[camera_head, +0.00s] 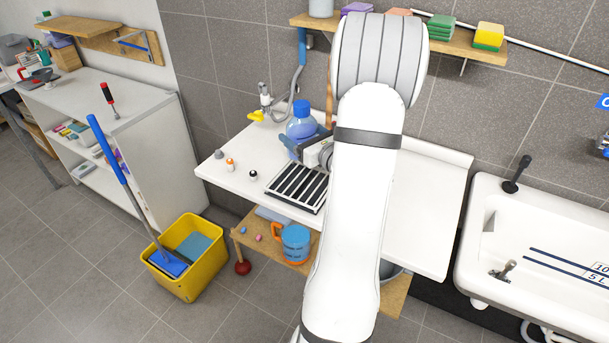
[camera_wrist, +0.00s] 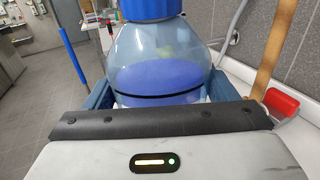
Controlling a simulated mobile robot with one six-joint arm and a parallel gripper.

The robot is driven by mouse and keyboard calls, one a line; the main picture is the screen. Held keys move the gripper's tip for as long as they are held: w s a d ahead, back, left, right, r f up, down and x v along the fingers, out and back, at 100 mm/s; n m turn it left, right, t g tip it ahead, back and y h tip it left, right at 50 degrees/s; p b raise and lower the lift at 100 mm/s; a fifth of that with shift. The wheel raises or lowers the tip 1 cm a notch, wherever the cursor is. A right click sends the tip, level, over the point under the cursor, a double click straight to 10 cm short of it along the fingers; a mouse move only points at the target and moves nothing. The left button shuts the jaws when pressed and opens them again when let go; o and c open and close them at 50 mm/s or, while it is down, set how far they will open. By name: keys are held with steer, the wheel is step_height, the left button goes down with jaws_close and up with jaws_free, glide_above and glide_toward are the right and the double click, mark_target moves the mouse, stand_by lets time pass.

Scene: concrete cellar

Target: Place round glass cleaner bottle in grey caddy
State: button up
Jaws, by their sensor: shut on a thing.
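The round glass cleaner bottle (camera_head: 301,123) is clear with bluish liquid and a blue cap. It is upright over the back of the white counter, left of my arm. My gripper (camera_head: 306,147) is shut on it. In the wrist view, the bottle (camera_wrist: 160,58) sits between the dark blue fingers of my gripper (camera_wrist: 162,86), one on each side. Its base is hidden, so I cannot tell whether it touches the counter. I cannot make out the grey caddy in either view; my arm covers much of the counter's middle.
A black slatted rack (camera_head: 297,188) lies on the white counter (camera_head: 425,205) in front of the bottle. Several small items stand at the counter's left. A shelf with sponges (camera_head: 457,43) runs above. The counter's right is clear.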

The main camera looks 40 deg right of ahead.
step_height(320, 180, down, 9)
steer(key=shift+p, duration=0.65)
steer(key=shift+f, duration=0.25)
steer(key=shift+f, duration=0.1)
steer(key=shift+f, duration=0.15)
steer(key=o, duration=1.2)
